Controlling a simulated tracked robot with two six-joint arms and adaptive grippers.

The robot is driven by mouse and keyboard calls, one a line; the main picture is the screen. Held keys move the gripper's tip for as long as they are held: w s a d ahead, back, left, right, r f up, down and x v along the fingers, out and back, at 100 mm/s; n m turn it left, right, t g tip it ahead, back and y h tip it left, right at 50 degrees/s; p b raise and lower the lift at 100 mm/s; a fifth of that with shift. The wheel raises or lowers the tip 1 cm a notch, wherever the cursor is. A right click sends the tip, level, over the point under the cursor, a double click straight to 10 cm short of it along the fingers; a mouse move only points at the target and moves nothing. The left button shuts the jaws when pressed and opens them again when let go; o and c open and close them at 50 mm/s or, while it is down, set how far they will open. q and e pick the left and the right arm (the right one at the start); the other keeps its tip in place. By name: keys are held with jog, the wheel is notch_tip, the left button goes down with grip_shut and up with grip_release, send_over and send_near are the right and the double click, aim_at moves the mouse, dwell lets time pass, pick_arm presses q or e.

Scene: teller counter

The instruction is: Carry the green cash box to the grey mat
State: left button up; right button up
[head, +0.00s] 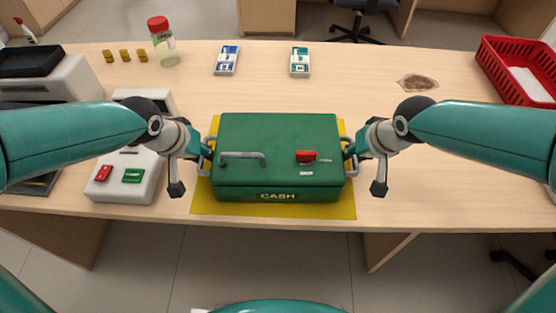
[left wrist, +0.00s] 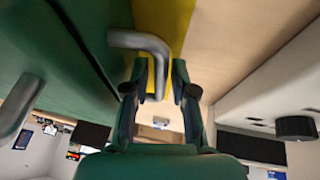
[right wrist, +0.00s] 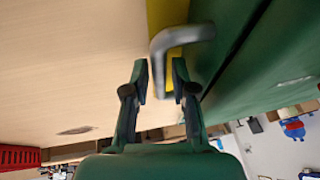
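The green cash box (head: 278,178) lies flat and closed on a yellow mat (head: 336,207) at the front middle of the counter, "CASH" facing me. It has a grey handle on its lid and one on each side. My left gripper (head: 202,153) is at the left side handle (left wrist: 143,42); its fingers stand apart on either side of the handle's end, with a gap. My right gripper (head: 353,153) is at the right side handle (right wrist: 182,36), fingers likewise apart around the handle's end. I see no grey mat in these views.
Left are a card terminal (head: 127,181) and other grey machines. Behind stand a jar (head: 164,45), small yellow blocks (head: 125,55), a blue-white pack (head: 227,60) and a green-white pack (head: 300,61). A red basket (head: 510,72) is back right. The counter right of the box is clear except a brown stain (head: 417,83).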

pick_arm(q)
jog(key=shift+w+f, duration=0.1)
jog(key=shift+f, duration=0.2)
pick_arm(e)
jog(key=shift+w+f, duration=0.15)
jog(key=shift+f, duration=0.15)
pick_arm(q)
jog(key=shift+c, duration=0.2)
pick_arm(e)
jog(key=shift+c, duration=0.2)
pick_arm(q)
grip_shut()
pick_arm(e)
grip_shut()
pick_arm(q)
jog(key=shift+r, duration=0.1)
pick_arm(e)
jog(key=shift+r, duration=0.15)
